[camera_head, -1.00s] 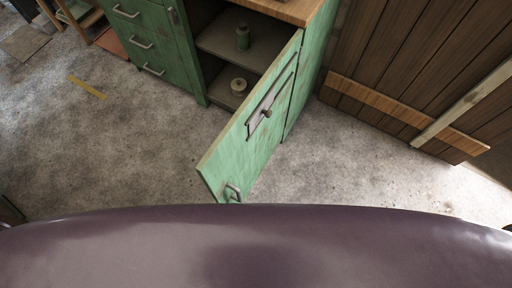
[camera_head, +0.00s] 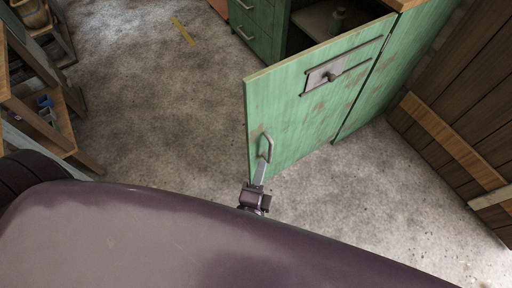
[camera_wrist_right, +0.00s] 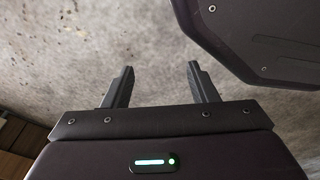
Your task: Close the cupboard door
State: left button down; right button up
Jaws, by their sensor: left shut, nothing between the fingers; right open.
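The green cupboard door (camera_head: 312,105) stands wide open, swung out from the green cupboard (camera_head: 408,65). My right gripper (camera_wrist_right: 160,78) is open and empty above the concrete floor in the right wrist view.
A wooden plank wall (camera_head: 465,95) is at the right, and a wooden rack (camera_head: 45,110) at the left. The floor (camera_head: 165,115) between is clear.

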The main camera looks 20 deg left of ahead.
pick_arm(q)
jog(key=r, duration=0.2)
send_near(262, 112)
jog(key=w, duration=0.5)
jog(key=shift+w+a+f+y, duration=0.2)
jog(key=shift+w+f+y, duration=0.1)
jog(key=shift+w, duration=0.15)
jog(key=shift+r, duration=0.1)
